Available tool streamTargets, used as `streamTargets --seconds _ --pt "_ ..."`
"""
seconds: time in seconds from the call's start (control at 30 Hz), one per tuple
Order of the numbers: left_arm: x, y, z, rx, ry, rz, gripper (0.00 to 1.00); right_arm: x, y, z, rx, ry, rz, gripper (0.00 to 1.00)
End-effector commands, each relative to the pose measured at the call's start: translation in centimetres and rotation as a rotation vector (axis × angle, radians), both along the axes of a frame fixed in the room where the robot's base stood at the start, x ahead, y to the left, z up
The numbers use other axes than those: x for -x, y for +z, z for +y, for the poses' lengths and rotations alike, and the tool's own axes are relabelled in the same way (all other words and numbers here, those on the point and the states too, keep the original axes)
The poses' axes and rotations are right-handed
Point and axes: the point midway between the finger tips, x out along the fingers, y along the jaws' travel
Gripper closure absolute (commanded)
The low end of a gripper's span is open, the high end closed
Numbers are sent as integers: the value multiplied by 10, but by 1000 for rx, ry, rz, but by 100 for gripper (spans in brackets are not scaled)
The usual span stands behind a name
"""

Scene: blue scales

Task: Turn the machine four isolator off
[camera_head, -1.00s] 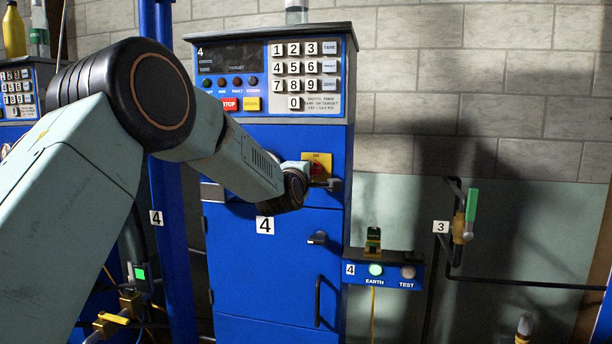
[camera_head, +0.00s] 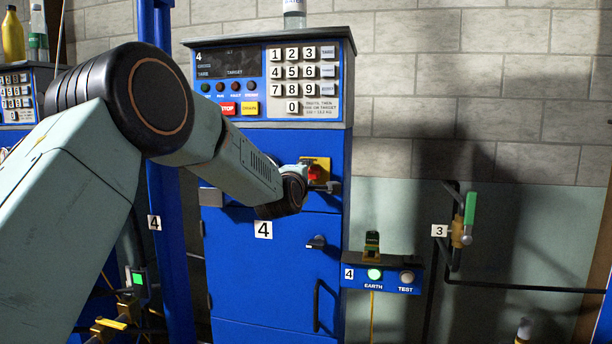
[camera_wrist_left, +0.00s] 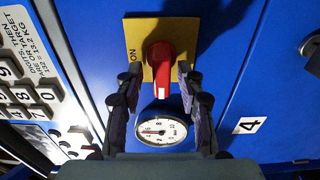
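Machine four's blue cabinet (camera_head: 270,275) stands in the middle of the head view. Its isolator is a red handle (camera_head: 313,174) on a yellow plate (camera_head: 321,163). In the wrist view the red handle (camera_wrist_left: 160,67) shows in full, and the plate (camera_wrist_left: 132,58) is marked ON along its left edge. I cannot tell the switch setting for sure. My left gripper (camera_wrist_left: 158,75) is open, with its fingers on either side of the handle and a visible gap to each. In the head view my left wrist partly covers the plate. My right gripper is not in view.
A round gauge (camera_wrist_left: 160,131) lies between my fingers in the wrist view. The keypad (camera_head: 303,78) is above the isolator. Below are a black knob (camera_head: 316,242), a door handle (camera_head: 317,305) and the EARTH/TEST box (camera_head: 382,276). A green-handled valve (camera_head: 470,212) is at right.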

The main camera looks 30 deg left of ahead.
Motion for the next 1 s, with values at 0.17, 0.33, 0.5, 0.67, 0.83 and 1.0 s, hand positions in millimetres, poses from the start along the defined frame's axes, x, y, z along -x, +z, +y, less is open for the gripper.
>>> streamTargets --seconds 0.17,0.33,0.5,0.67,0.83,1.0 --pt "3 -1 0 0 0 1 62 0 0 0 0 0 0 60" --pt "18 0 -4 2 0 1 62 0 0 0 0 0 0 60" --pt "41 0 -10 2 0 1 62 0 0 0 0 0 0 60" --pt "65 0 -16 3 0 0 62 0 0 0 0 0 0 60" --pt "89 1 -22 2 0 -1 62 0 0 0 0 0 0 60" --pt "108 0 -27 2 0 -1 62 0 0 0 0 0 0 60"
